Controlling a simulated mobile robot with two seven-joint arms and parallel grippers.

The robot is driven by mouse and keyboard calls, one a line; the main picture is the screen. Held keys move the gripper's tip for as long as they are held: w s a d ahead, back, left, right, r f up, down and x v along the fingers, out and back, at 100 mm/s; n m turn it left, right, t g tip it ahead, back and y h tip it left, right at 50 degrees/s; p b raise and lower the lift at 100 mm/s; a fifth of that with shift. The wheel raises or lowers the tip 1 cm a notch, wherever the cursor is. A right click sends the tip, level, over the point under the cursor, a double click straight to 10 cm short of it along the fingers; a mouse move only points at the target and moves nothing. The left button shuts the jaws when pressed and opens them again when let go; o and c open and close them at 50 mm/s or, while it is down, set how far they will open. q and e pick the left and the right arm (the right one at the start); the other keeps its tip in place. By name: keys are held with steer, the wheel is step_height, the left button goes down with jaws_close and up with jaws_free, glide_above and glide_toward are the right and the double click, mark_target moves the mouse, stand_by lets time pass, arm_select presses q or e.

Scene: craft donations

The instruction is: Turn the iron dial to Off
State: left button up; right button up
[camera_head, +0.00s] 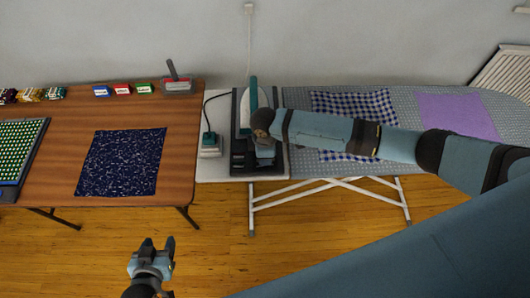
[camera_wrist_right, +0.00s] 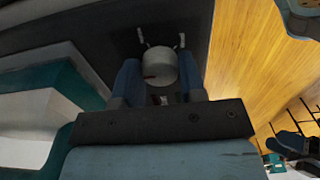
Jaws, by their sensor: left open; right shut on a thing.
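The iron (camera_head: 252,110), white with a teal handle, stands on a dark base (camera_head: 239,155) at the left end of the ironing board. The dial (camera_wrist_right: 158,70) is a round pale-grey knob with a small red mark, on the dark base in the right wrist view. My right gripper (camera_wrist_right: 159,75) is shut on the dial, one blue finger on each side. In the head view my right arm hides the dial. Small pale marks sit beyond the dial, too small to read. My left gripper (camera_head: 158,245) is open and empty above the floor, away from the iron.
A small teal-and-white corded device (camera_head: 209,146) stands just left of the base. The wooden table (camera_head: 185,120) holds a dark blue cloth (camera_head: 122,162), small boxes and a dustpan (camera_head: 178,84). Checked (camera_head: 335,103) and purple (camera_head: 455,115) cloths lie on the ironing board (camera_head: 405,98).

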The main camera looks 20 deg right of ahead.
steer(key=shift+r, duration=0.1)
steer(key=o, duration=0.9)
step_height(320, 180, up, 14)
steer(key=shift+f+b, duration=0.1)
steer(key=shift+b, duration=0.85)
